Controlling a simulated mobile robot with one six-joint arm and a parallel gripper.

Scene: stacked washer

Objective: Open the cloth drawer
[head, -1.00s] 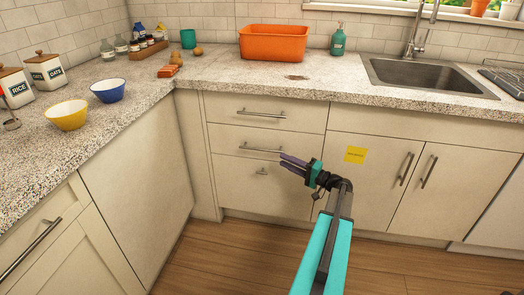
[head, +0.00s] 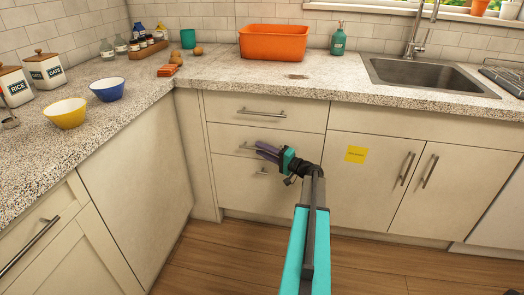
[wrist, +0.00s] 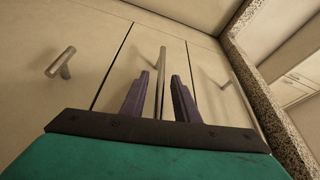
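A stack of three cream drawers fills the cabinet left of the sink doors, all closed. No label shows which is the cloth drawer. The top drawer (head: 230,122) and the middle drawer (head: 225,138) have long bar handles. The bottom drawer (head: 235,180) has a short handle (head: 262,171). My gripper (head: 260,150) is in front of the middle drawer and hides part of its handle (head: 247,147). In the wrist view, my gripper (wrist: 161,85) is open, with its two purple fingers on either side of the middle handle bar (wrist: 162,60). Contact cannot be told.
A yellow note (head: 356,154) is on the sink cabinet, right of the drawers. The counter (head: 215,80) overhangs the drawers and carries an orange tub (head: 273,42) and bowls. A corner cabinet panel (head: 140,165) stands at left. The wooden floor (head: 230,250) before the drawers is clear.

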